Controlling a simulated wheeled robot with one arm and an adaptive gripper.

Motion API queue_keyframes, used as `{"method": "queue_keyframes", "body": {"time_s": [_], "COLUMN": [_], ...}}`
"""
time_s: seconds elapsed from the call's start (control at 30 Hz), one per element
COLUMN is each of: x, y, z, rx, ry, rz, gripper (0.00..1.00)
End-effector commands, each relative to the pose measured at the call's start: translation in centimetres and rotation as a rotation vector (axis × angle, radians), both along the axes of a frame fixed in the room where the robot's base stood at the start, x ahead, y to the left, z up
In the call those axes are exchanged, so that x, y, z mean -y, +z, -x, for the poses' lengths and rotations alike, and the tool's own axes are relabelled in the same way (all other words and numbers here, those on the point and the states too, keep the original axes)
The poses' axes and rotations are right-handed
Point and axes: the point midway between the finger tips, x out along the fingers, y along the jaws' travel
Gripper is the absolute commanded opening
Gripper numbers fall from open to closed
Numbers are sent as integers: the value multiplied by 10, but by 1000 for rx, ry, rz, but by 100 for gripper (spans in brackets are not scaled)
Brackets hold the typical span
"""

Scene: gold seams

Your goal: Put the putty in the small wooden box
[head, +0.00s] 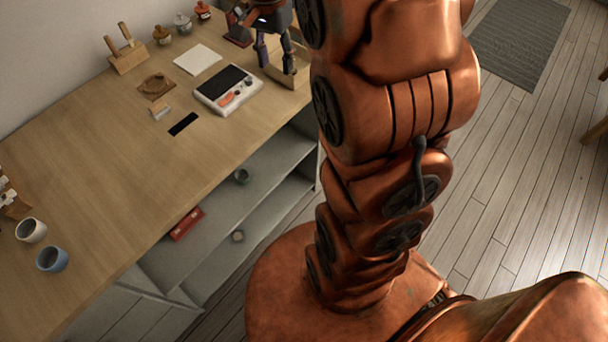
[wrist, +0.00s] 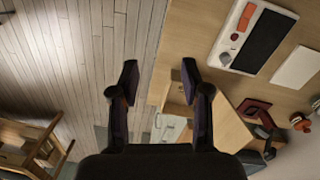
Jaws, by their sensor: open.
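My gripper (head: 275,56) is open and empty at the far right edge of the workbench. In the wrist view my gripper (wrist: 160,78) shows its two fingers wide apart, with nothing between them. A light wooden box (head: 292,77) stands beside and partly behind the fingers; part of it is hidden by my arm. A wooden form (wrist: 226,122) right of the fingers in the wrist view may be the same box.
The workbench (head: 100,165) holds a tool block (head: 127,58), small jars (head: 182,23), a white sheet (head: 198,60), a black strip (head: 183,124) and two cups (head: 52,259). Shelves are below. The bench's middle is clear. A stool (wrist: 35,145) stands on the floor.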

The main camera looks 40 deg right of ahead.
Motion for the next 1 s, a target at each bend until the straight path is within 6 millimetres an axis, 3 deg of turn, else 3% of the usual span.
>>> {"method": "queue_keyframes", "body": {"time_s": [0.3, 0.7, 0.83, 1.0], "x": [-61, -105, -110, -115], "y": [1, -23, -30, -36], "z": [93, 211, 235, 250], "rx": [-32, -70, -77, -83], "ry": [404, 903, 1014, 1077], "rz": [-36, -87, -99, -108], "gripper": [47, 47, 47, 47]}}
